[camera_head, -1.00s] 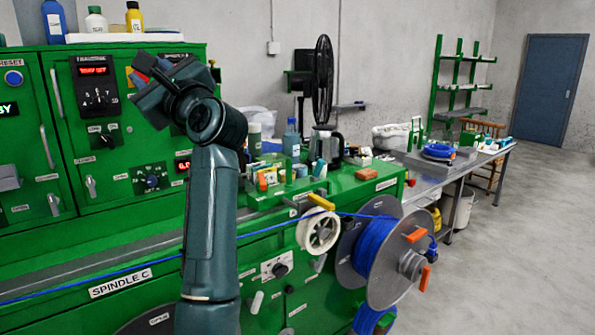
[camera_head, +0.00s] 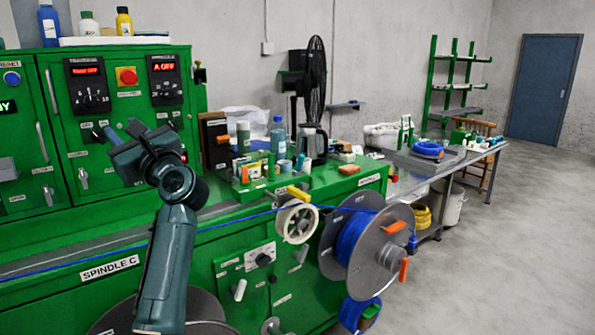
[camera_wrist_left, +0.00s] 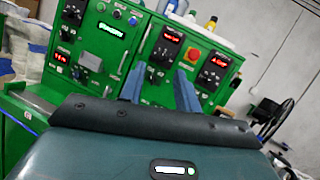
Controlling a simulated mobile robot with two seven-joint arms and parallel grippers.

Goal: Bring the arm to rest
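My left gripper (camera_head: 124,134) is raised in front of the green control cabinet (camera_head: 125,65), at the left of the head view. In the left wrist view, the two blue-grey fingers of my left gripper (camera_wrist_left: 160,88) stand apart with nothing between them. They point towards the cabinet panel (camera_wrist_left: 140,50) with its red displays and knobs. My left arm rises from the bottom of the head view in front of the green machine. My right gripper is in neither view.
A blue cable (camera_head: 232,219) runs along the machine front, past a white pulley (camera_head: 297,222), to a grey reel (camera_head: 378,240). Bottles (camera_head: 277,135), a kettle (camera_head: 313,140) and small items crowd the machine top. A steel table (camera_head: 450,158) stands beyond. The floor at right is clear.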

